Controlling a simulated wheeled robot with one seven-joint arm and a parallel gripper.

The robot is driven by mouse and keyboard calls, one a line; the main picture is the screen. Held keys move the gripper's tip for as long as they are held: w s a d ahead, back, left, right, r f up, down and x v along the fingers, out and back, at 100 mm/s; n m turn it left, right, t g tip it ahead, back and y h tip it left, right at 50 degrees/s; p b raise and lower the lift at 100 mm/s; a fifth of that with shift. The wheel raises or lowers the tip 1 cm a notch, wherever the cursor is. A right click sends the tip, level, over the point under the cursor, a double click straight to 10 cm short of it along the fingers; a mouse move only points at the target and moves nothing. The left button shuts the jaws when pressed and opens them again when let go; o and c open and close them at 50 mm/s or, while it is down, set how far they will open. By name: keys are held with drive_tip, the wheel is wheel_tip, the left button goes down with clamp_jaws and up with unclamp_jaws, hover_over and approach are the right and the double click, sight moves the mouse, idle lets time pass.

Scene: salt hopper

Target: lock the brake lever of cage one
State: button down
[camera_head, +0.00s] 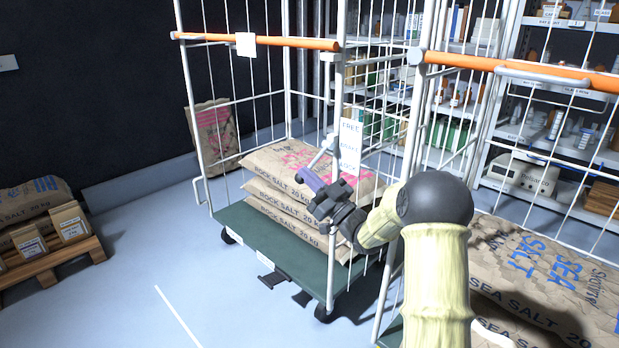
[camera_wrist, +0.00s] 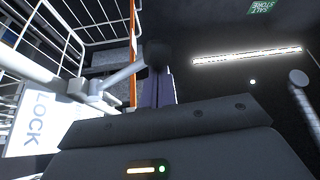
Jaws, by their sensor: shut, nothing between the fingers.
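The rolling cage (camera_head: 193,105) on the left has white wire sides and a green base. A white label (camera_head: 350,147) reading FREE, BRAKE and LOCK hangs on its near corner; its LOCK end also shows in the wrist view (camera_wrist: 37,115). A pale lever (camera_head: 322,155) sticks out beside the label, slanting down to the left. In the wrist view the lever (camera_wrist: 122,75) ends in a black knob (camera_wrist: 156,53), right at my fingertips. My gripper (camera_head: 308,180) has purple fingers, shut and empty; they overlap the knob, and I cannot tell if they touch.
A second cage with an orange bar (camera_head: 520,70) and sea salt sacks (camera_head: 545,270) stands close on the right. Shelves (camera_head: 480,100) stand behind. A pallet (camera_head: 55,262) lies at left, with clear floor between.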

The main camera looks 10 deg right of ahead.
wheel_tip(320, 180, up, 5)
drive_tip(key=p, duration=0.3)
drive_tip(key=v, duration=1.1)
drive_tip(key=shift+a+f, duration=0.3)
drive_tip(key=shift+f, duration=0.05)
drive_tip(key=shift+a, duration=0.1)
